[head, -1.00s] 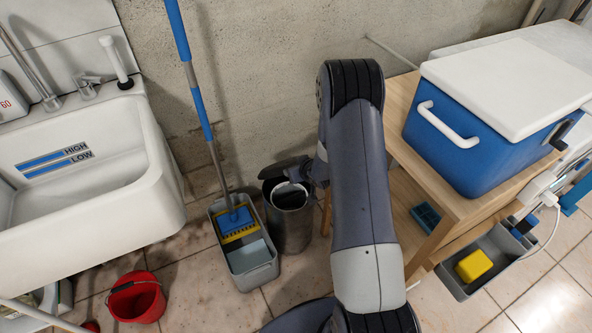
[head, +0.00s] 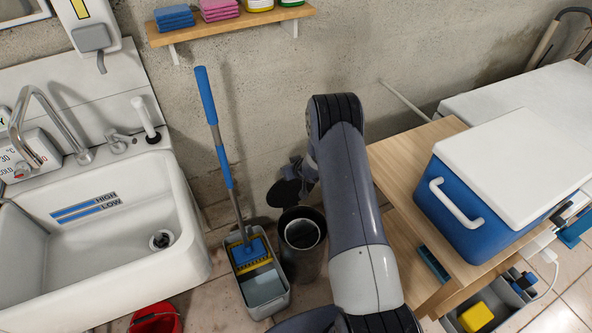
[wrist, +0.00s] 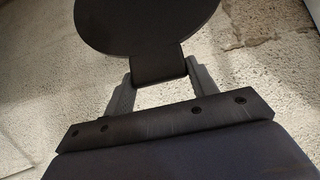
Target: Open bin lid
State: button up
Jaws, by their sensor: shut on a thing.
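The bin (head: 312,265) is a dark grey cylinder on the floor, left of my arm in the head view. Its round mouth is uncovered and shows a pale inner rim. The dark round lid (head: 284,193) stands raised and tilted at the back of the bin, near the wall. My gripper (head: 298,172) is at the lid's upper edge, partly hidden by my arm. In the wrist view the lid (wrist: 147,22) fills the top, and its tab sits between the fingers of my gripper (wrist: 158,72), which is shut on it.
A grey mop bucket (head: 264,293) with a blue-handled mop (head: 222,155) stands just left of the bin. A white sink (head: 120,255) is further left. A wooden table (head: 408,160) with a blue cooler (head: 455,205) is close on the right. The concrete wall is right behind.

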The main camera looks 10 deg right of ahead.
jog(key=shift+w+a+r+p, duration=0.1)
jog(key=shift+w+a+p, duration=0.1)
jog(key=shift+w+p, duration=0.6)
jog(key=shift+w+a+r+p, duration=0.15)
jog(key=shift+w+p, duration=0.3)
jog(key=shift+w, duration=0.55)
jog(key=shift+f, duration=0.1)
jog(key=o, duration=1.4)
jog(key=shift+s+f, duration=0.1)
jog(key=b+v, duration=0.1)
jog(key=v, duration=0.9)
jog(key=shift+s+r, duration=0.3)
jog(key=shift+w+f, duration=0.1)
jog(key=shift+p+x, duration=0.45)
jog(key=shift+x, duration=4.85)
